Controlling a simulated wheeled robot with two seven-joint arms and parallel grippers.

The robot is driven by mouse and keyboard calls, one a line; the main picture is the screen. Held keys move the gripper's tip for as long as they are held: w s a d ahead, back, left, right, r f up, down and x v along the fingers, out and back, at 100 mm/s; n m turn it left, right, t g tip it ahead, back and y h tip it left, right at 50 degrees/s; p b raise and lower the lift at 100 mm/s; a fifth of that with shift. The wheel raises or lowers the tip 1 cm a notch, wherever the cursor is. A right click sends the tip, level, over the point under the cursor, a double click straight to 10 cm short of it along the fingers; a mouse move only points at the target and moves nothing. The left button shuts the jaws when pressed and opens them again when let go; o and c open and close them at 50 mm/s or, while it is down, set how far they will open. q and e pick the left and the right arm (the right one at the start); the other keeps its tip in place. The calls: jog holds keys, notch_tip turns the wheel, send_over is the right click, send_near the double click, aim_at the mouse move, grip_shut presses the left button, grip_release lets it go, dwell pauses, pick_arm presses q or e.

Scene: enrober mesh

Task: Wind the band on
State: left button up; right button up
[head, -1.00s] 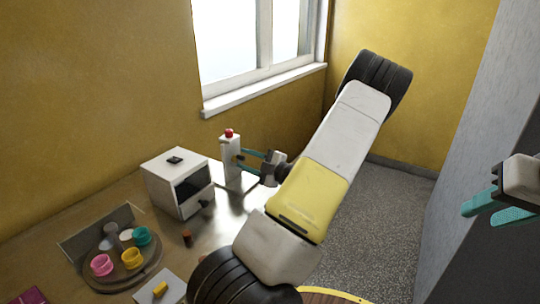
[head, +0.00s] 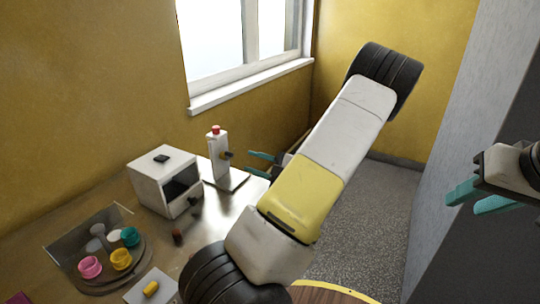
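A white upright post (head: 217,160) with a red cap (head: 215,130) stands on a flat base at the back of the table. A small dark knob (head: 227,155) sticks out from its right side. My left gripper (head: 261,163) is to the right of the post, its teal fingers apart and empty, pointing toward the knob without touching it. The rest of that gripper is partly hidden behind my arm. My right gripper (head: 476,198) hangs at the right edge, fingers apart and empty, far from the table. I see no band that I can identify.
A white box (head: 150,190) with a dark opening stands left of the post. A round tray (head: 112,283) holds pink, yellow, teal and white cups at the lower left.

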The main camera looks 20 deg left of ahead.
aim_at(232, 155)
pick_arm(q)
jog(key=a+n, duration=0.2)
jog(key=n, duration=0.8)
jog(key=a+n, duration=0.3)
jog(key=n, duration=0.8)
jog(key=a+n, duration=0.3)
jog(key=n, duration=0.8)
jog(key=shift+w+r, duration=0.1)
jog(key=shift+w, duration=0.2)
grip_shut()
